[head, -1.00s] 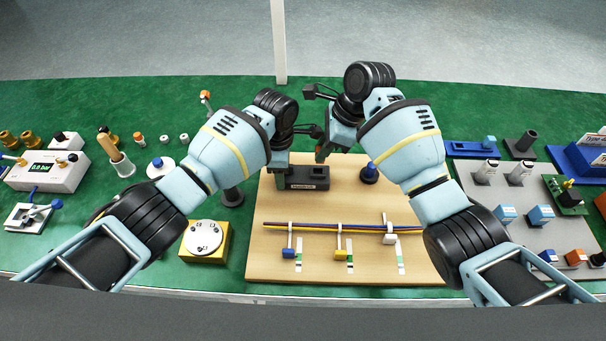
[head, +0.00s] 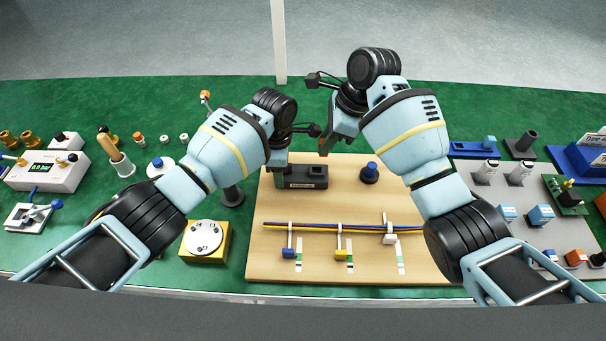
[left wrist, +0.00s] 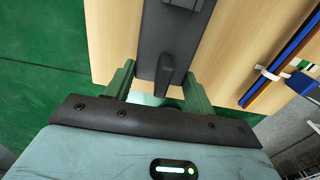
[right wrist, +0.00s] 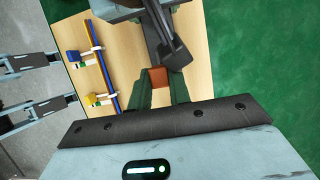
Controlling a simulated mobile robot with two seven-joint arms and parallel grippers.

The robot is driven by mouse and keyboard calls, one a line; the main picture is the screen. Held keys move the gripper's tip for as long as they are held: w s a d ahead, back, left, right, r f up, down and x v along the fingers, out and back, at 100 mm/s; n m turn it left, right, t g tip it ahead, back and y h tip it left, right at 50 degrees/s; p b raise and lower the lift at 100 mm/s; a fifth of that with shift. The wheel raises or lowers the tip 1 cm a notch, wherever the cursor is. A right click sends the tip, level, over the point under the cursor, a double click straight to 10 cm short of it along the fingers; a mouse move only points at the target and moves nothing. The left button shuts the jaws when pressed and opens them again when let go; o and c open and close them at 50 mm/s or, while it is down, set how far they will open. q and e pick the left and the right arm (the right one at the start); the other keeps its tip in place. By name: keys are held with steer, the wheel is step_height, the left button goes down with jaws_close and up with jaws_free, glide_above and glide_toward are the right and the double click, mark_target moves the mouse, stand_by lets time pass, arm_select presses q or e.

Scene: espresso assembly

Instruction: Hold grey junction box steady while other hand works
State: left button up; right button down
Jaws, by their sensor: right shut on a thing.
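The grey junction box (head: 308,183) lies flat on the wooden board, near its back left. My left gripper (head: 279,172) is at the box's left end. Most of that block is hidden between the fingers.
The wooden board (head: 330,262) carries a cable bundle (head: 340,226) in clips and a black post with a blue top (head: 369,173). A yellow block with a white disc (head: 204,241) stands to the left. A grey component plate (head: 540,240) lies to the right.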

arm_select(q)
steer(key=o, duration=0.5)
steer(key=shift+s+d+f, duration=0.25)
steer(key=shift+s+f, duration=0.1)
steer(key=shift+r, duration=0.1)
steer(key=r, duration=0.9)
steer(key=shift+w, duration=0.4)
steer(key=shift+s+a+f, duration=0.1)
steer(key=shift+a+f, duration=0.05)
steer(key=shift+f, duration=0.05)
